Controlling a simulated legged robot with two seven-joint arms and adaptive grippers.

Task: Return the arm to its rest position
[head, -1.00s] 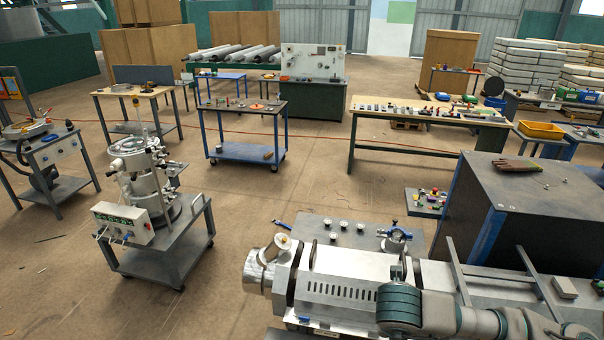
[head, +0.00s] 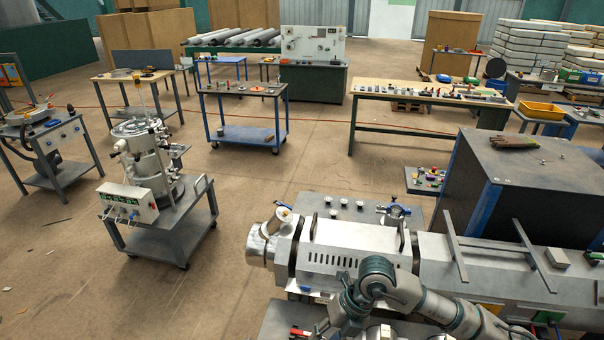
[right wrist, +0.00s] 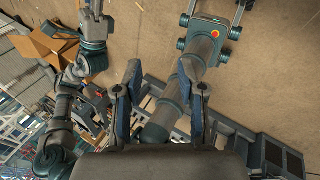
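My right arm (head: 375,280) comes in from the lower right in the head view. It bends in front of the extruder barrel cover (head: 345,255) and runs down to the bottom edge. My right gripper (right wrist: 158,100) shows in the right wrist view with its two fingers spread and nothing held between them. Beyond the fingers are a grey cylindrical body with a red button and the floor. Jointed arm parts (right wrist: 62,130) show at the left of that view. My left gripper is not in the head view, and I cannot clearly make it out among those parts.
The extruder (head: 430,260) fills the lower right, close to my arm. A dark cabinet (head: 520,185) stands behind it. A grey cart (head: 190,235) carries a metal vessel and a control box at left. The floor (head: 240,260) between cart and extruder is clear.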

